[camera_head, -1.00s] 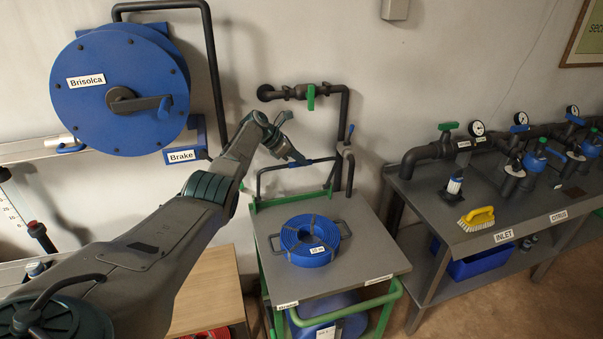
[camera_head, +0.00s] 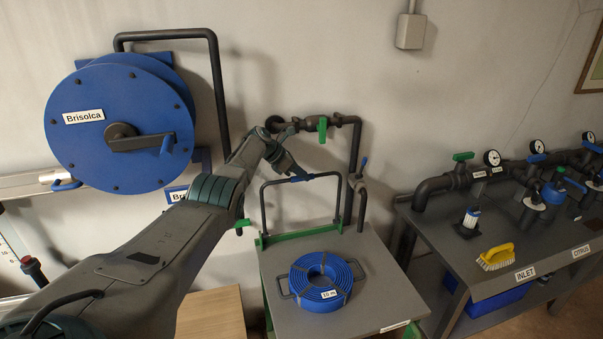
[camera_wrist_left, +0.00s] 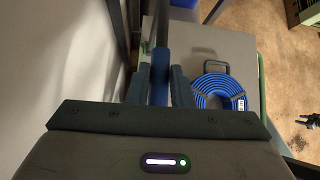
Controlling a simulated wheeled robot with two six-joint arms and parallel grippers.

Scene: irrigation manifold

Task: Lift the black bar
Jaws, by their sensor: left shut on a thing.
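The black bar (camera_head: 265,209) is an upside-down U at the back of the trolley, with a blue grip (camera_head: 300,178) along its top. My left gripper (camera_head: 291,174) is at the top of the bar, shut on the blue grip. In the left wrist view the blue grip (camera_wrist_left: 160,75) lies between the two fingers. The bar's uprights stand well above the green rear rail (camera_head: 305,235). A small dark claw-like shape (camera_wrist_left: 309,120) at the right edge of the left wrist view looks like my right gripper; its jaws are too small to read.
A blue hose coil (camera_head: 321,281) lies on the trolley top (camera_head: 375,270). Wall pipework with a green valve (camera_head: 322,130) is close behind the bar. A blue reel (camera_head: 120,125) hangs at left. A bench (camera_head: 470,275) with valves and a yellow brush (camera_head: 496,256) stands at right.

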